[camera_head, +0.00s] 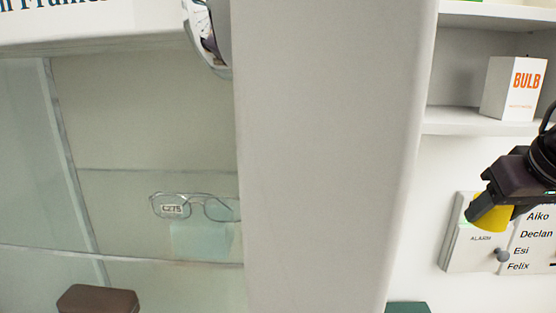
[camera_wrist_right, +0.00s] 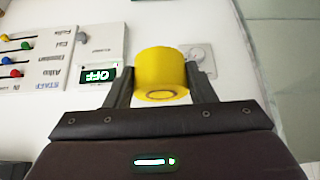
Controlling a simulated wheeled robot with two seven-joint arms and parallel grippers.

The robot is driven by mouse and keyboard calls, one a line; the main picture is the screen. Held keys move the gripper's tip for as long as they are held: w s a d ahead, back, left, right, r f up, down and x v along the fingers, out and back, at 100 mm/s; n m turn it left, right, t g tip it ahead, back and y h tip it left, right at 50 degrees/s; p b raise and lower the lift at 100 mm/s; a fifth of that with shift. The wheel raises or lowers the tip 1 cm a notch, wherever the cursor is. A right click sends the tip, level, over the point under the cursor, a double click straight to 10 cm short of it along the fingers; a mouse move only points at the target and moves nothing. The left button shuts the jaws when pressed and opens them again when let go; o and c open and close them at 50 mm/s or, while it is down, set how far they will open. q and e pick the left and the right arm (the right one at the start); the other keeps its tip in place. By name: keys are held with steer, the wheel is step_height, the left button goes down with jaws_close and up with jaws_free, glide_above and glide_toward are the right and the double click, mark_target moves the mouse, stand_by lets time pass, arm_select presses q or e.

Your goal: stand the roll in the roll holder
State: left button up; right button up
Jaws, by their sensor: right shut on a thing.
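My right gripper (camera_head: 495,203) comes in from the right edge in the head view. It is shut on a yellow roll (camera_head: 489,213), in front of the wall panels. In the right wrist view the roll (camera_wrist_right: 160,65) sits between the two dark fingers of the gripper (camera_wrist_right: 160,84), with its ring-shaped end toward the camera. I cannot make out a roll holder in either view. My left gripper is not in view.
A wide white upright (camera_head: 330,150) stands left of the gripper. Beyond it are glass panes with spectacles (camera_head: 218,209). A BULB box (camera_head: 513,90) stands on a shelf (camera_head: 460,122). An ALARM panel (camera_head: 468,255) and a name board (camera_head: 529,245) are on the wall.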

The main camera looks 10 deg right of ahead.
steer(key=w+a+f+n+y+b, duration=0.1)
steer(key=w+f, duration=0.1)
steer(key=f, duration=0.8)
steer(key=w+a+f+n+y+b, duration=0.1)
steer(key=a+f+n, duration=0.1)
steer(key=f, duration=0.7)
steer(key=a+f+n+y+b, duration=0.2)
steer(key=a+f+n, duration=0.3)
steer(key=a+f, duration=0.9)
steer(key=a+b, duration=0.1)
steer(key=a, duration=0.3)
steer(key=shift+a+f+g+y, duration=0.15)
steer(key=shift+f+g+y, duration=0.05)
steer(key=shift+g+y, duration=0.1)
steer(key=shift+w, duration=0.1)
